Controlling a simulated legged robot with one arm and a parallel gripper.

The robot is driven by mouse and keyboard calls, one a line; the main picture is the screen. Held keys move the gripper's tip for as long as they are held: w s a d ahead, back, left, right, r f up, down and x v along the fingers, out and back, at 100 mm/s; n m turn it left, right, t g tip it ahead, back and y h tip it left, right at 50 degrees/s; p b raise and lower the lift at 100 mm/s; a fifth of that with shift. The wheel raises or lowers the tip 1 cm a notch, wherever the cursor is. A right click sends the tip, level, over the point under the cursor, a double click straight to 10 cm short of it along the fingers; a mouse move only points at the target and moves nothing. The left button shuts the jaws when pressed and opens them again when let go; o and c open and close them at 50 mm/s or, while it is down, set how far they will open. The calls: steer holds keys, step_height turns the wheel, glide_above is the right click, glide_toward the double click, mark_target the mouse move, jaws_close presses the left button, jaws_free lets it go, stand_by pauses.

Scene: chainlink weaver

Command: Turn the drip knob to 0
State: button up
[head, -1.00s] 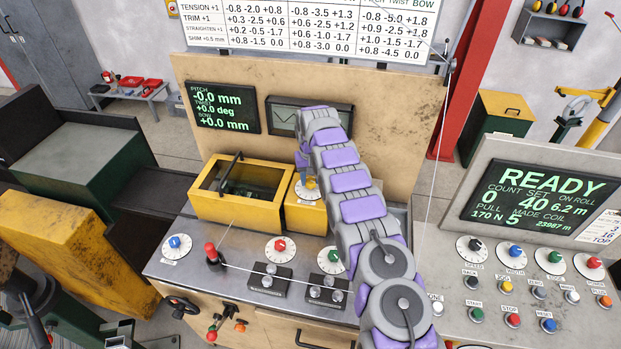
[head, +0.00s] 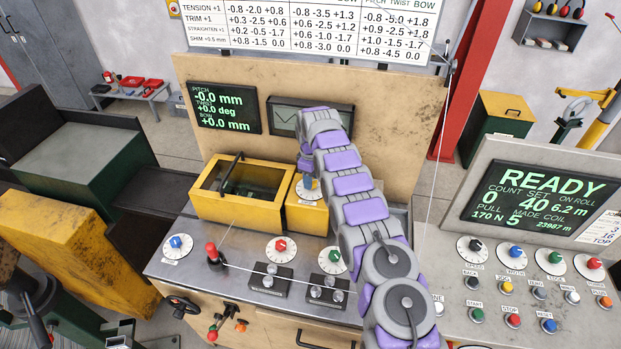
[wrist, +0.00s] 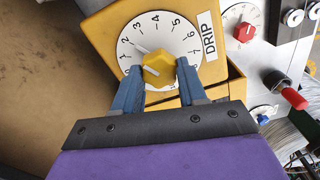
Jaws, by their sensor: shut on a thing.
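The yellow drip knob (wrist: 158,64) sits at the centre of a white numbered dial (wrist: 148,30) on a yellow box, with a DRIP label (wrist: 208,41) beside it in the wrist view. My gripper (wrist: 157,76) has its two blue fingers on either side of the knob and is shut on it. A thin dark line on the dial runs up and left from the knob; the number it meets is too small to read surely. In the head view, the dial (head: 306,197) shows below my gripper (head: 309,183), and the knob is mostly hidden there.
A yellow windowed box (head: 238,207) stands left of the drip box. Red (head: 280,244), green (head: 333,257) and blue (head: 174,241) knobs and a red-topped lever (head: 211,249) are on the bench. A READY screen (head: 535,200) is at the right.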

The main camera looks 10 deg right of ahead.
steer(key=n, duration=0.5)
steer(key=shift+d+r+n, duration=0.1)
steer(key=shift+n, duration=0.2)
steer(key=n, duration=0.5)
steer(key=shift+n+p, duration=0.3)
steer(key=shift+p, duration=0.1)
steer(key=o, duration=1)
steer(key=shift+w+d, duration=0.1)
steer(key=shift+w, duration=0.05)
steer(key=shift+o, duration=0.3)
